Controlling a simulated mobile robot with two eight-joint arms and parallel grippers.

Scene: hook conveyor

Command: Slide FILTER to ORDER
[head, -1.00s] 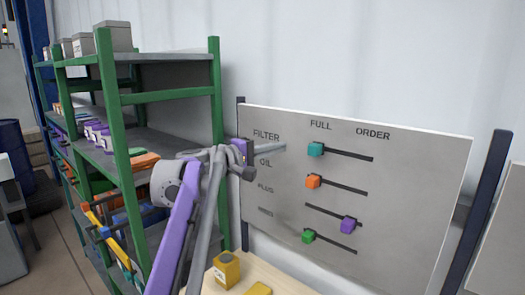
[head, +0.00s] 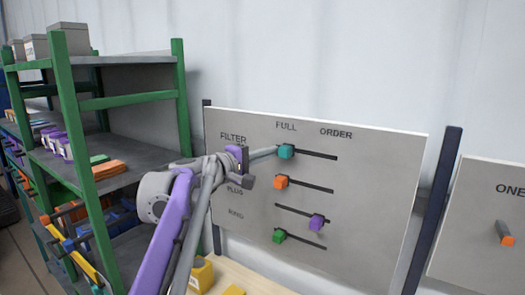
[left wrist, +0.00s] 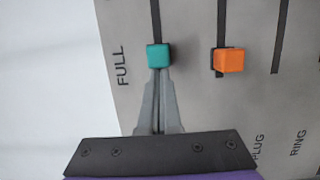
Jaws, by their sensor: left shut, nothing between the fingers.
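The board (head: 375,215) carries the labels FULL and ORDER on top and FILTER, PLUG and RING down its left side. The teal FILTER slider (head: 286,151) is at the left, FULL end of the top slot. It also shows in the left wrist view (left wrist: 159,55). My left gripper (head: 274,152) is shut and empty. Its fingertips are at the left side of the teal slider, touching or nearly so. In the left wrist view the closed fingers (left wrist: 160,76) end right at the teal slider. My right gripper is not in view.
Below are an orange slider (head: 281,182) and a green slider (head: 279,236) at left, and a purple slider (head: 316,222) farther right. A green shelf rack (head: 184,100) stands at left. A dark post (head: 437,200) and another board (head: 480,240) are at right.

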